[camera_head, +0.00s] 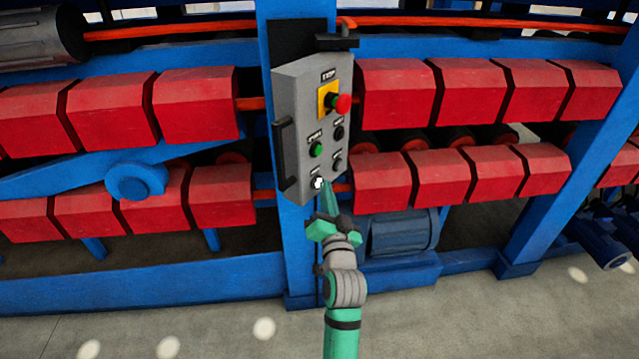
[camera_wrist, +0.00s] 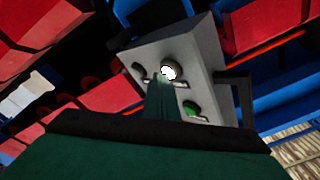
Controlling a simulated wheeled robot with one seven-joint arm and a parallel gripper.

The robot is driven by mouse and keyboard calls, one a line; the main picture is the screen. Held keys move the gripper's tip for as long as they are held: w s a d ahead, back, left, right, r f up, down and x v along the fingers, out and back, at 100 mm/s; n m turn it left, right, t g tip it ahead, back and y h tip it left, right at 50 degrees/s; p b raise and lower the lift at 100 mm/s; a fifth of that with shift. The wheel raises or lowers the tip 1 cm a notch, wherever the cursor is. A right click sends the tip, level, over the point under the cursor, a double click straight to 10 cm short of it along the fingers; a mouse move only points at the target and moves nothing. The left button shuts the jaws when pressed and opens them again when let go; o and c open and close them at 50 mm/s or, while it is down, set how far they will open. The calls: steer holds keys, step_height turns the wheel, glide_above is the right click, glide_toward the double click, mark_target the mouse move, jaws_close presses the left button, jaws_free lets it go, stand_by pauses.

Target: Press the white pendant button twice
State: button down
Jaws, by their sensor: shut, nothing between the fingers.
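The grey pendant box (camera_head: 301,88) hangs on a blue post, with the white button (camera_head: 318,183) at its lower left. Above the white button are a green button (camera_head: 317,150), dark buttons and a red stop knob (camera_head: 343,104) on a yellow plate. My gripper (camera_head: 325,187) is shut and empty, its tip just right of the white button. In the wrist view, the white button (camera_wrist: 169,72) shows just past my fingertips (camera_wrist: 160,80), with the green button (camera_wrist: 191,108) to the right. I cannot tell whether the tip touches the white button.
Red rollers (camera_head: 396,92) in rows and blue frame beams (camera_head: 150,272) stand on both sides of the box. A dark handle (camera_head: 286,150) sticks out from the box's left side. A blue motor (camera_head: 402,233) sits low behind my arm. The floor (camera_head: 480,325) in front is clear.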

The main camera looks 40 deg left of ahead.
steer(key=shift+d, duration=0.8)
steer(key=shift+w+d, duration=0.15)
steer(key=shift+d, duration=1.1)
steer(key=shift+w+d, duration=0.1)
steer(key=shift+d, duration=1.15)
stand_by(0.5)
steer(key=d, duration=0.3)
steer(key=shift+w+d, duration=0.1)
steer(key=shift+d, duration=0.3)
steer(key=shift+a, duration=0.1)
steer(key=a, duration=0.8)
steer(key=shift+s+a, duration=0.35)
steer(key=shift+a, duration=0.05)
